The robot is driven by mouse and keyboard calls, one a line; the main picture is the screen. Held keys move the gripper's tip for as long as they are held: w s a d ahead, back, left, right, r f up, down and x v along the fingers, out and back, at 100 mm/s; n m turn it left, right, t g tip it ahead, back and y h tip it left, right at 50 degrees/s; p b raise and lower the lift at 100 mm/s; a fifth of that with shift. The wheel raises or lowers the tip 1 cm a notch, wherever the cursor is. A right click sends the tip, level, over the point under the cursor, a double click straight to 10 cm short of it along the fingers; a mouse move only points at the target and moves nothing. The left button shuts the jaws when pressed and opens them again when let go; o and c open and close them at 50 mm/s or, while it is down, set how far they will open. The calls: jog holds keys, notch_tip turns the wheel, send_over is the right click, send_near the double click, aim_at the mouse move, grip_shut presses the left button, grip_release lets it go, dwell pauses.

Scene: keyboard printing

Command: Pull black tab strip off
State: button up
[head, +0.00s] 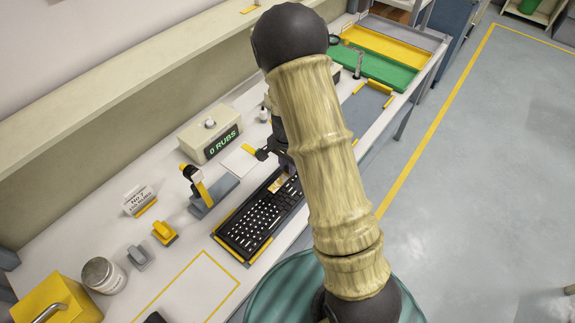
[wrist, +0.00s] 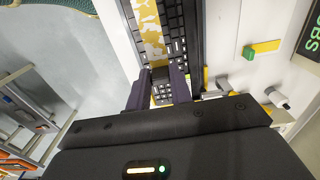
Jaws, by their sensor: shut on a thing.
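The black keyboard (head: 258,218) lies on the bench, its right end hidden behind my arm. In the wrist view the keyboard (wrist: 178,30) runs up and away from my gripper. A yellow-and-white patterned strip (wrist: 147,25) lies along it, and a bit of the strip shows in the head view (head: 278,184). At the strip's near end is a dark tab (wrist: 160,73). My gripper (wrist: 160,80) is at this end, its fingers closed on the tab, over the number keys. In the head view my gripper is mostly hidden behind my arm.
A box reading "0 RUBS" (head: 210,135) stands behind the keyboard. A stand with a yellow-and-black upright tool (head: 199,186), a small sign (head: 138,200) and a metal can (head: 103,274) are to the left. Green (head: 375,68) and yellow trays are at the far end.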

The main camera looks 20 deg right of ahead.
aim_at(283, 178)
jog(key=shift+s+a+r+p, duration=0.2)
jog(key=shift+a+r+p, duration=0.05)
jog(key=shift+r+p, duration=1.2)
jog(key=shift+s+a+r+p, duration=0.2)
jog(key=shift+a+r+p, duration=0.1)
jog(key=shift+r+p, duration=1.1)
jog(key=shift+s+a+r+p, duration=0.25)
jog(key=shift+r+p, duration=0.85)
jog(key=shift+r, duration=0.65)
grip_shut()
jog(key=shift+f, duration=0.15)
